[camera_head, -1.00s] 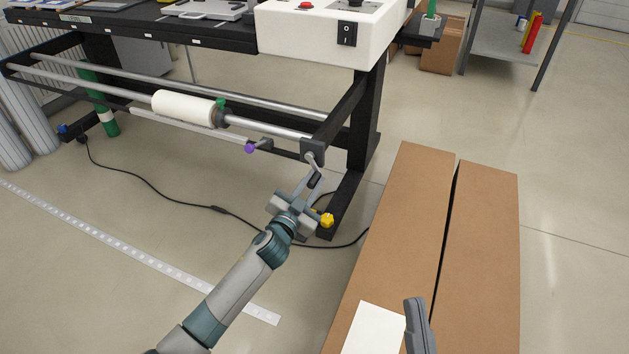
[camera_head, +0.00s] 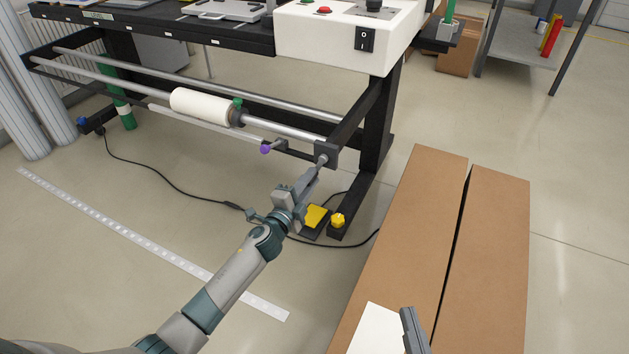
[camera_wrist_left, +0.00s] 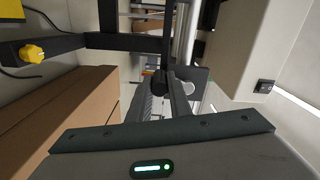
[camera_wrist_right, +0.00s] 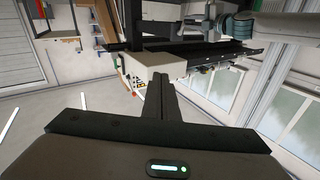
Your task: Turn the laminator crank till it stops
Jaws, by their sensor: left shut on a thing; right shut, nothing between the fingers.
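The laminator has a white housing (camera_head: 345,35) on a black frame, with a white film roll (camera_head: 200,106) on a bar below. The crank (camera_head: 322,160) is at the right end of that bar, beside the frame's leg. My left gripper (camera_head: 311,178) reaches it from below and is shut on its handle. In the left wrist view the dark handle (camera_wrist_left: 160,82) shows between the fingertips; the fingers hide part of it. My right gripper (camera_head: 408,316) is shut and empty over the cardboard at lower right, and its closed fingers (camera_wrist_right: 160,84) show in the right wrist view.
A yellow foot pedal (camera_head: 316,216) and a yellow knob (camera_head: 338,220) are by the frame's foot, close to my left gripper. A black cable (camera_head: 190,190) runs over the floor. A long cardboard box (camera_head: 480,230) fills the right side. The floor at left is open.

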